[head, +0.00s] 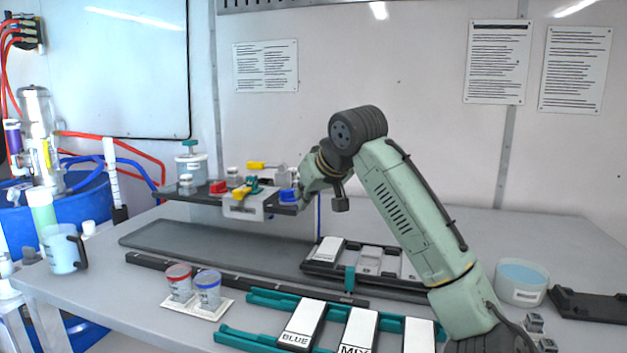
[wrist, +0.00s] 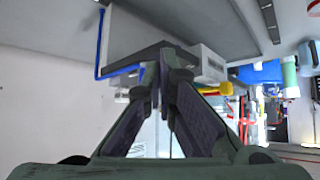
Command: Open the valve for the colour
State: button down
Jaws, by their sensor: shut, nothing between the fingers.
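A valve manifold (head: 243,210) on a dark raised shelf carries coloured handles. A red handle (head: 218,187) is at its left, a yellow handle (head: 256,165) behind, a green one (head: 254,184) in the middle and a blue handle (head: 288,195) at its right end. My gripper (wrist: 165,72) is shut and empty, its fingertips close to the blue handle (wrist: 127,71) in the wrist view. I cannot tell whether they touch. In the head view my wrist is just right of the blue handle, and the fingertips are hard to make out. A card reading BLUE (head: 301,325) lies at the front.
A MIX card (head: 358,335) and a blank-looking one lie in the teal rack beside BLUE. Red and blue cups (head: 208,290) stand on a white pad. A black tray (head: 323,265) is behind them. A white tub (head: 521,284) stands right of my arm.

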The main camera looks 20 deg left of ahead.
aim_at(281, 197)
jog(key=w+a+p, duration=0.1)
jog(key=w+a, duration=0.2)
jog(key=shift+w+a+f+p, duration=0.1)
jog(key=shift+f+p, duration=0.25)
jog(key=shift+w+a+f, duration=0.1)
jog(key=shift+w+a, duration=0.05)
jog(key=shift+w, duration=0.1)
jog(key=shift+a+m, duration=0.3)
jog(key=shift+m, duration=0.1)
jog(key=shift+w+a+m+t+h, duration=0.1)
jog(key=shift+a+m+t+h, duration=0.1)
jog(key=shift+m+t+h, duration=0.25)
jog(key=shift+a+m+h, duration=0.15)
jog(key=shift+m+h, duration=0.1)
jog(key=shift+s+a+m+t+h, duration=0.1)
jog(key=shift+a+m+t+h, duration=0.2)
jog(key=shift+m+h, duration=0.3)
jog(key=shift+s+a+m+t+h, duration=0.1)
jog(key=shift+a+m+t+h, duration=0.25)
jog(key=shift+m, duration=0.35)
jog(key=shift+a, duration=0.2)
jog(key=shift+a+p, duration=0.3)
jog(key=shift+p, duration=0.1)
